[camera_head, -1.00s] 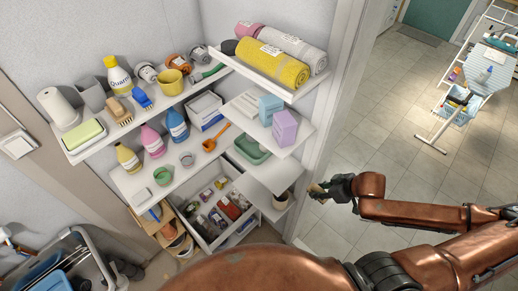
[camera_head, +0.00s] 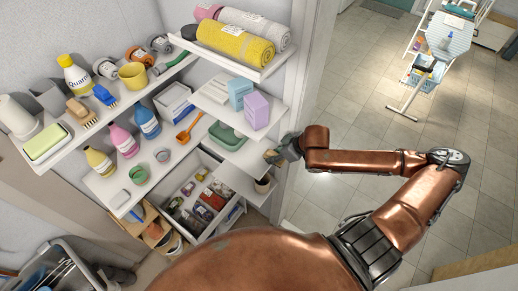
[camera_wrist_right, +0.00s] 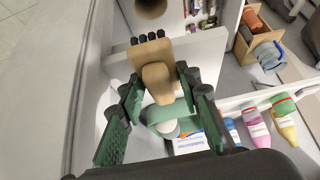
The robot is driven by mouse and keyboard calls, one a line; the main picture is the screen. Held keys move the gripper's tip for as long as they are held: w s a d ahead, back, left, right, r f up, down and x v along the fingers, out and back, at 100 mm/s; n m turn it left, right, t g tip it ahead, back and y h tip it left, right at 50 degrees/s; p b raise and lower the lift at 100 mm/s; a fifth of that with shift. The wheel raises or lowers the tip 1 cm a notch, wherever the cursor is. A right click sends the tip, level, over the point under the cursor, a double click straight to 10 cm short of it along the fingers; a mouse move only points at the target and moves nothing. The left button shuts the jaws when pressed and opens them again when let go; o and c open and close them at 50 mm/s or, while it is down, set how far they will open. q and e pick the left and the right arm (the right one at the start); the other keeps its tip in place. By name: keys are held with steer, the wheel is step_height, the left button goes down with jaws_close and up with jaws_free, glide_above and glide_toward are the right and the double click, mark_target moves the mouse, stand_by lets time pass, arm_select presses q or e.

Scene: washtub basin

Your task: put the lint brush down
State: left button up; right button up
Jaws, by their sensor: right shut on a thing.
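The lint brush (camera_wrist_right: 157,75) is a wooden block with a short stub and dark bristles at its far edge. In the right wrist view it sits between the green-padded fingers of my right gripper (camera_wrist_right: 160,92), which is shut on it. In the head view my right gripper (camera_head: 283,152) is at the right edge of the corner shelves, beside the small lower shelf (camera_head: 240,182), with a bit of the brush (camera_head: 271,157) showing at its tip. In the wrist view a white shelf board (camera_wrist_right: 205,48) lies behind the brush; I cannot tell whether they touch. My left gripper is out of view.
Above the gripper are a purple box (camera_head: 256,110) and rolled towels (camera_head: 235,42). A green tray (camera_head: 228,137) lies to its left. Bottles and brushes crowd the left shelves. Open floor (camera_head: 350,140) lies right.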

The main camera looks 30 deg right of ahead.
mark_target(266, 152)
steer(key=w, duration=0.1)
steer(key=w+a, duration=0.1)
steer(key=w, duration=0.2)
steer(key=shift+a+r, duration=0.1)
steer(key=shift+a, duration=0.3)
steer(key=shift+w+a+r+p, duration=0.1)
steer(key=shift+w+a+p, duration=0.2)
steer(key=shift+w, duration=0.25)
steer(key=shift+w+a+p, duration=0.2)
steer(key=shift+w+a, duration=0.05)
steer(key=shift+w, duration=0.3)
steer(key=shift+x, duration=0.9)
steer(key=shift+s+d, duration=0.15)
steer(key=shift+s, duration=0.1)
steer(key=o, duration=1.2)
steer(key=shift+f, duration=0.25)
steer(key=shift+w, duration=0.1)
